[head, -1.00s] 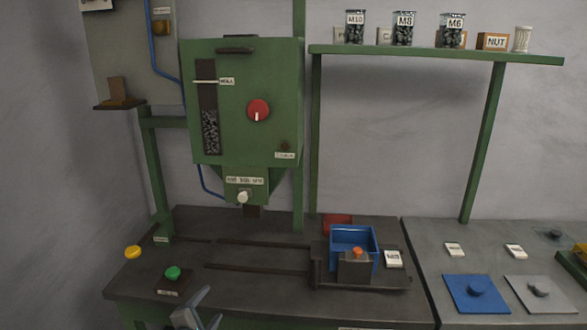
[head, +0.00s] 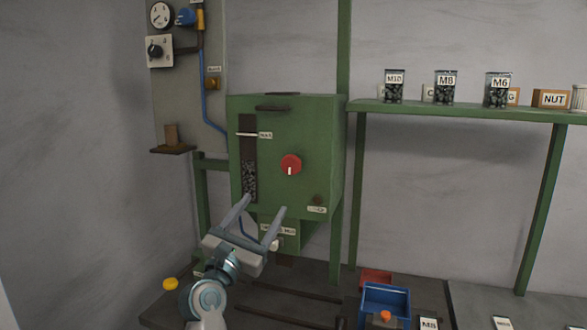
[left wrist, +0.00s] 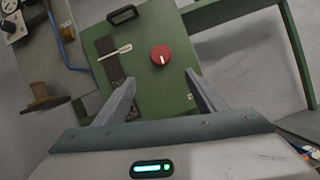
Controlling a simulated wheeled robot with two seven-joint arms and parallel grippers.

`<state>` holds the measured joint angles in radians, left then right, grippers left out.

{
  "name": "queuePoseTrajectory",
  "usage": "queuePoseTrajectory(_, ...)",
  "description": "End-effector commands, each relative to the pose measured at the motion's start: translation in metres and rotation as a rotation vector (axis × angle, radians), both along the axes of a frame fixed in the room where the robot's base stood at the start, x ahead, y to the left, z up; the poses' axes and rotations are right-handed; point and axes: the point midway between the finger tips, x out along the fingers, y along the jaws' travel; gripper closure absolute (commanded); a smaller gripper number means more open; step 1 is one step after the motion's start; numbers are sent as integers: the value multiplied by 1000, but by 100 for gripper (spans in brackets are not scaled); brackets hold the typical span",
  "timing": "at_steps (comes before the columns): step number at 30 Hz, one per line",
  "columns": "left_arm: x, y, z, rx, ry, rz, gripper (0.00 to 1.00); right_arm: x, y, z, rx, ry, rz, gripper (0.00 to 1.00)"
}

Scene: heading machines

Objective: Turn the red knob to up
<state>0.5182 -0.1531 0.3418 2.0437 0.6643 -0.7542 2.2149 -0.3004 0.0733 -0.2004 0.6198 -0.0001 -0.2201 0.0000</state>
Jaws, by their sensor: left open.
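The red knob (head: 291,164) is on the front of the green machine box (head: 275,112). A white mark on it points down in the head view. The knob (left wrist: 160,55) also shows in the left wrist view, beyond the fingertips. My left gripper (head: 264,203) is open and empty, below and left of the knob, in front of the lower part of the box. In the left wrist view its two fingers (left wrist: 160,83) are spread, with the knob framed between and past them. My right gripper is not in view.
A blue bin (head: 385,297) and a red bin (head: 376,278) stand on the bench to the right. A shelf (head: 470,109) with labelled jars is at the upper right. A panel with a gauge (head: 160,15) and a dark dial (head: 155,50) is at the upper left.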

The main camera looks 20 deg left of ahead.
Motion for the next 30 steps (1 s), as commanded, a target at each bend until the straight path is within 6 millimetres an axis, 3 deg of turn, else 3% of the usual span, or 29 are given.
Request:
queuePoseTrajectory(4, 2, -1, 1, 1, 0, -1, 36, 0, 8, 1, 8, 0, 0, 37)
queuePoseTrajectory(11, 18, -3, 9, 2, 0, -1, 36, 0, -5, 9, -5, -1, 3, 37)
queuePoseTrajectory(30, 116, -15, 50, 4, 2, -1, 36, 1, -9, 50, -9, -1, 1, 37)
